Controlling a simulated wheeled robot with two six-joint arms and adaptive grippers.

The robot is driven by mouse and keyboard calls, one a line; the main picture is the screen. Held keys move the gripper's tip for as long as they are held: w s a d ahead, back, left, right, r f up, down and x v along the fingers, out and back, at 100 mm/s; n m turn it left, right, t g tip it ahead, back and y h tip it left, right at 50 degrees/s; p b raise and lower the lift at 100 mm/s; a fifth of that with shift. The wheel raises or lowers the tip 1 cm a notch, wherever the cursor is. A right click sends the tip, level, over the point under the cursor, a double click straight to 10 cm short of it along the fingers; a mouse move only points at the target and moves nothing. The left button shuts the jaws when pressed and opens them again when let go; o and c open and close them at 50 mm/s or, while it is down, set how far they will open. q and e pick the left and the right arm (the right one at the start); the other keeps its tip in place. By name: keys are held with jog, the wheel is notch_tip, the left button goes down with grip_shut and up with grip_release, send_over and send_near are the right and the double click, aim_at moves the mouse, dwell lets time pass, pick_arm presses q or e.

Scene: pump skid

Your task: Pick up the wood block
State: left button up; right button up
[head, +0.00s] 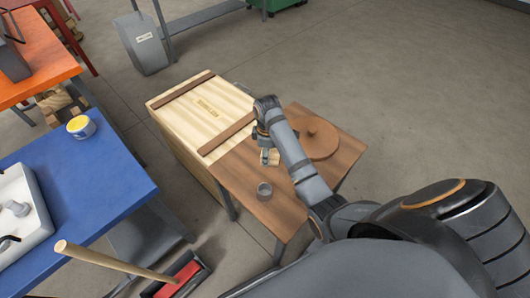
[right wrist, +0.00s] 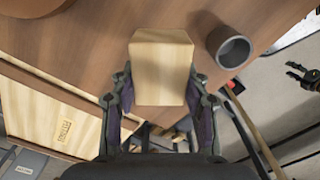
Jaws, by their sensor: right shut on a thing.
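The wood block (right wrist: 162,68) is pale and box-shaped. In the right wrist view it fills the space between the two fingers of my right gripper (right wrist: 160,95), which is shut on it. In the head view the block (head: 271,158) shows small below my right gripper (head: 265,148), over the brown wooden table (head: 240,175); the arm hides part of the gripper. I cannot tell whether the block touches the tabletop. My left gripper (right wrist: 293,72) shows small at the right edge of the right wrist view, empty, with its fingers apart.
A grey cup (head: 264,191) stands near the block, and a round brown lid-like disc (head: 316,138) lies on the table. A wooden crate (head: 190,110) adjoins the table. A blue table (head: 90,175) with a yellow-topped tin (head: 81,126) is at left, near a broom handle (head: 110,262).

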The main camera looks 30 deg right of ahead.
pick_arm(q)
notch_tip(320, 180, up, 3)
jog(key=p, duration=0.2)
jog(key=shift+p, duration=0.3)
pick_arm(e)
jog(key=s+a+r, duration=0.2)
jog(key=s+r, duration=0.3)
jog(key=s, duration=0.4)
jog(key=shift+s+a, duration=0.3)
jog(key=shift+s, duration=0.05)
pick_arm(q)
notch_tip(320, 180, up, 5)
jog(key=p, duration=0.4)
jog(key=shift+f+p, duration=0.15)
jog(key=shift+p, duration=0.25)
jog(key=shift+c, duration=0.4)
jog(key=shift+s, duration=0.15)
jog(key=shift+c, duration=0.5)
pick_arm(e)
jog(key=w+a+f+m, duration=0.3)
jog(key=f+m, duration=0.1)
jog(key=m, duration=0.6)
jog(key=shift+w+m, duration=0.35)
jog(key=shift+m, duration=0.05)
